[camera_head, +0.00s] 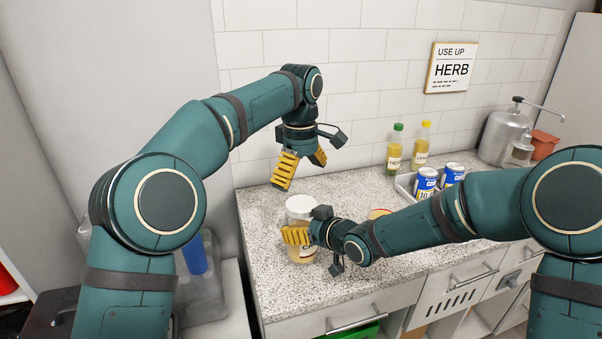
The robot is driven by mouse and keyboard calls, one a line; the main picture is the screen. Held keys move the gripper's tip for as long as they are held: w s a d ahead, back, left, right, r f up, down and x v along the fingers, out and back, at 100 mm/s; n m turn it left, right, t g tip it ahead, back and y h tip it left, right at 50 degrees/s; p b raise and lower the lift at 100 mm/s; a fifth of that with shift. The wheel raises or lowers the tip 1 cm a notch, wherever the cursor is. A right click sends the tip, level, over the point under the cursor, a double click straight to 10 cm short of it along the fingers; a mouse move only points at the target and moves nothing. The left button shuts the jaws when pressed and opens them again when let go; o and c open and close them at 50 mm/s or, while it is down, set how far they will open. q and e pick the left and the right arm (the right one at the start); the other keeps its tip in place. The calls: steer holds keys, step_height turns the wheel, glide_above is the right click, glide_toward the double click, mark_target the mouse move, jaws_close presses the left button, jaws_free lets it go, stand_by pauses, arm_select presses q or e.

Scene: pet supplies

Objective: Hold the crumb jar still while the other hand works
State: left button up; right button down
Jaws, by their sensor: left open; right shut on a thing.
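The crumb jar (301,205) stands upright on the speckled counter, with a white lid or rim and a tan lower part. My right gripper (297,236) reaches in from the right and is shut on the jar, its yellow fingers across the jar's middle. The fingers and wrist hide part of the jar. My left gripper (303,170) is open and empty, pointing down above the counter, behind and above the jar and apart from it.
A tray (404,187) holds blue-and-white cans (426,181). Two bottles (394,150) stand by the tiled wall. A metal dispenser (506,133) and an orange pot (544,145) are at the far right. A round tan-topped thing (379,213) is partly hidden behind my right arm. The counter's left part is clear.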

mark_target(301, 203)
arm_select(q)
steer(key=shift+r+n, duration=0.3)
steer(key=shift+n, duration=0.9)
steer(key=shift+f, duration=0.1)
steer(key=shift+s+f, duration=0.1)
steer(key=shift+f, duration=3.85)
steer(key=c, duration=1.3)
steer(key=m, duration=1.3)
